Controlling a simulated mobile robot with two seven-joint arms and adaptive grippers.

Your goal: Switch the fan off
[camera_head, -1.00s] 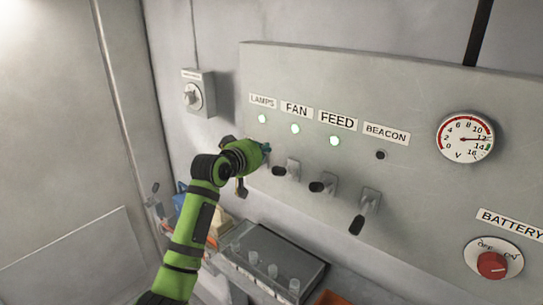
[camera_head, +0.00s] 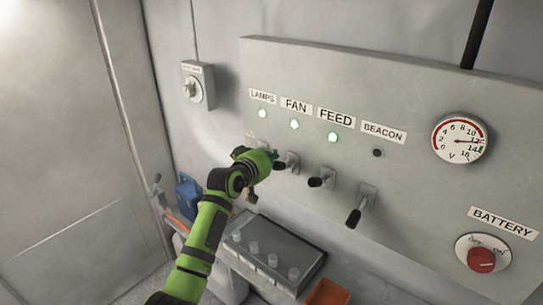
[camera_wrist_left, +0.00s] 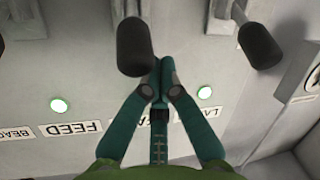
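The fan switch (camera_head: 292,160) is on the grey panel below the FAN label (camera_head: 296,105). The green light (camera_head: 294,125) under that label is lit. The switch's black lever (camera_head: 279,166) sticks out from the panel; the lever is large in the left wrist view (camera_wrist_left: 133,48). My left gripper (camera_head: 273,154) is beside this lever. In the left wrist view its teal fingers (camera_wrist_left: 162,66) are together with nothing between them, close to the lever's end. I cannot tell whether they touch it. The fingers hide most of the FAN label there. My right gripper is not in view.
Feed switch (camera_head: 322,178) and beacon switch (camera_head: 362,205) stand to the right. The feed light (camera_head: 333,137) is lit; the beacon light (camera_head: 378,153) is dark. A lever on the lamps side (camera_wrist_left: 260,45) is nearby.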

